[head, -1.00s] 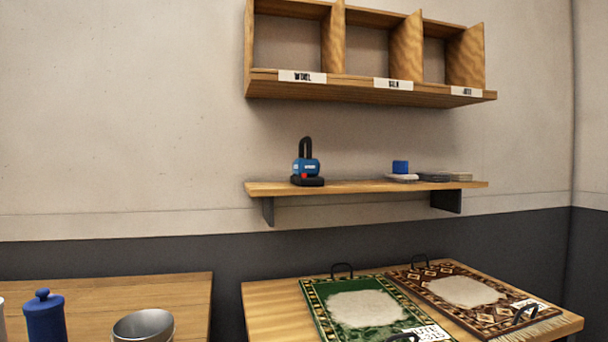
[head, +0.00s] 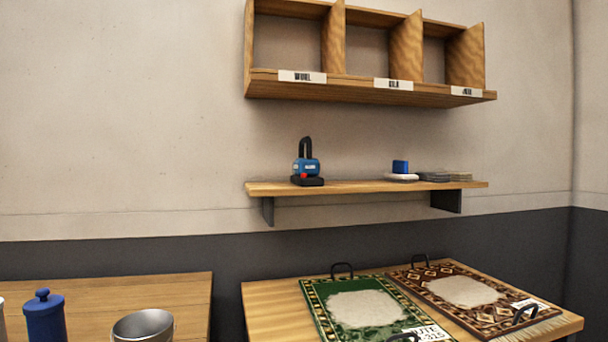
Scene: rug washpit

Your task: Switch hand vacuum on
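The hand vacuum (head: 306,167) is a small blue and black device with a black loop handle on top and a red spot low on its front. It stands upright on the left part of the wooden wall shelf (head: 350,188). Whether it is on or off cannot be told from here. Neither of my grippers shows in the head view.
Labelled cubbies (head: 372,90) hang above. Below, a table holds a green rug (head: 322,297) and a brown rug (head: 415,285). A blue canister (head: 45,318) and metal bowl (head: 143,327) stand left.

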